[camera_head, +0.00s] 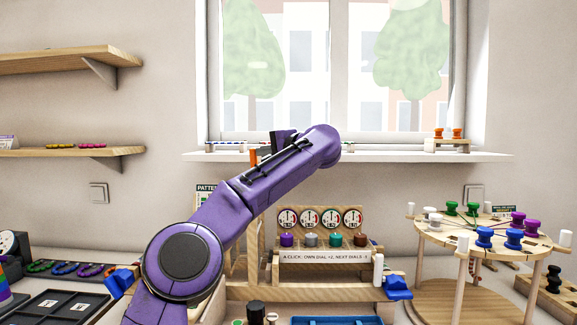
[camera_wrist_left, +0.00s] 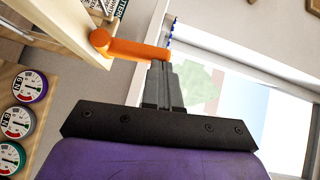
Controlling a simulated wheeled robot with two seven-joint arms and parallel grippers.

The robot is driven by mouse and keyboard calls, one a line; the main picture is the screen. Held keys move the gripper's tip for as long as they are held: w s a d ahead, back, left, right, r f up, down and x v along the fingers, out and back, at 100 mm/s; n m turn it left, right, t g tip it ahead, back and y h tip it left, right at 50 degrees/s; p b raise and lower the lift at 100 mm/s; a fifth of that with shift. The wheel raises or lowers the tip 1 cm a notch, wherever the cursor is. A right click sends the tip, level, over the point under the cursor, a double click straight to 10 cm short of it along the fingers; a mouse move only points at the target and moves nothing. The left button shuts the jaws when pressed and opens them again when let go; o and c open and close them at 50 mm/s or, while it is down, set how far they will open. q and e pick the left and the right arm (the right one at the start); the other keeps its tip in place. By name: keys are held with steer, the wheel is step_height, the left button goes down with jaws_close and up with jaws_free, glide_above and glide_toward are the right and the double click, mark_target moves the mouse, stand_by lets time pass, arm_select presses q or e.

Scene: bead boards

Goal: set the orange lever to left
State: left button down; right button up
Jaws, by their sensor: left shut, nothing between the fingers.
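The orange lever (camera_wrist_left: 135,48) shows in the left wrist view, with its round pivot on a pale wooden beam (camera_wrist_left: 62,28). Its free end lies right at the tips of my left gripper (camera_wrist_left: 160,68), which is shut with nothing between its fingers. I cannot tell whether they touch. In the head view a small part of the orange lever (camera_head: 253,157) shows beside my purple left arm. The dark body of my left gripper (camera_head: 281,138) shows above the arm; its fingertips are hard to make out there. My right gripper is not in view.
A wooden stand with several dials (camera_head: 322,217) and coloured knobs is behind and below my arm. A round wooden table with spools (camera_head: 483,237) stands at the right. A window sill (camera_head: 400,155) runs behind. Black trays (camera_head: 62,306) lie at lower left.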

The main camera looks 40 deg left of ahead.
arm_select(q)
steer(key=shift+s+a+r+n+h, duration=0.35)
steer(key=shift+s+a+n+h, duration=0.3)
steer(key=shift+a+n+h, duration=0.2)
steer(key=shift+s+a+n+t+h+p, duration=0.45)
steer(key=shift+s+a+n+h, duration=0.35)
steer(key=shift+h, duration=0.45)
steer(key=shift+w+f, duration=0.1)
steer(key=shift+d, duration=0.1)
steer(key=shift+w+d+r+p, duration=0.15)
steer(key=shift+r+p, duration=0.15)
steer(key=shift+r, duration=0.05)
steer(key=w+p+v, duration=0.1)
steer(key=w+v, duration=0.1)
steer(key=v, duration=1)
steer(key=shift+d+r, duration=0.2)
steer(key=shift+d, duration=0.05)
